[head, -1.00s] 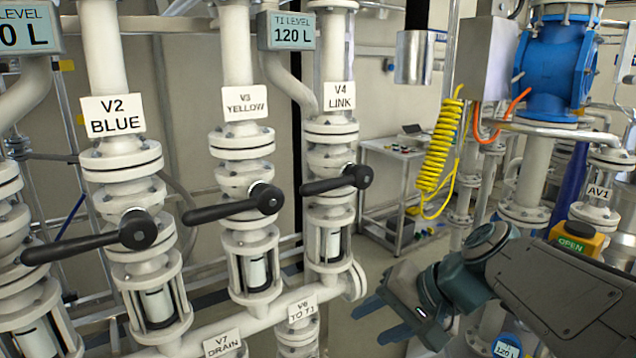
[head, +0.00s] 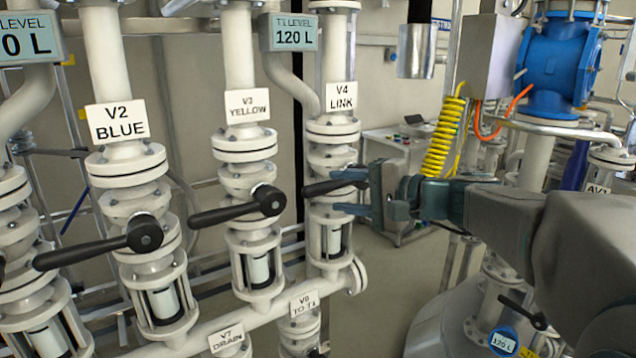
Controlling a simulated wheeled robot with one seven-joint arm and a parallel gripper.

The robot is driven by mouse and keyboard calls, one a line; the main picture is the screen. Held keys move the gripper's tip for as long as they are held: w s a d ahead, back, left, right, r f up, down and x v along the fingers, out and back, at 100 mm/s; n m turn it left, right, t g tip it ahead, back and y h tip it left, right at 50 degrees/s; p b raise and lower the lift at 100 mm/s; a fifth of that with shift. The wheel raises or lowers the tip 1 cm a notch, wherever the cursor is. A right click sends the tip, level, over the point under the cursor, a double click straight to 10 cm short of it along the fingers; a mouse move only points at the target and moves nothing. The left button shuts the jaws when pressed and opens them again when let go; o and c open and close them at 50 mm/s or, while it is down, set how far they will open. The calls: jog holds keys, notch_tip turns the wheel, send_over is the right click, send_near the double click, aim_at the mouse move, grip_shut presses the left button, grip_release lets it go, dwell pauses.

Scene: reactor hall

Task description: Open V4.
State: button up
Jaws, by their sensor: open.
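The V4 LINK valve, under its white label (head: 341,96), has a black lever handle (head: 318,188) that points left and slightly down from its hub. The hub is hidden behind my gripper. My gripper (head: 342,191) is open and comes in from the right, its fingers pointing left. One finger shows above and one below the lever's line, with the lever between them in the picture. I cannot tell whether the fingers touch it or are still in front of it.
The V3 YELLOW lever (head: 240,207) is close to the left and also points left. The V2 BLUE lever (head: 100,248) is farther left. A T1 LEVEL display (head: 291,32) reads 120 L. A yellow coiled hose (head: 442,138) hangs behind my arm at the right.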

aim_at(323, 190)
jog(key=p+x, duration=0.1)
jog(key=x, duration=0.5)
jog(key=shift+f, duration=0.1)
grip_shut()
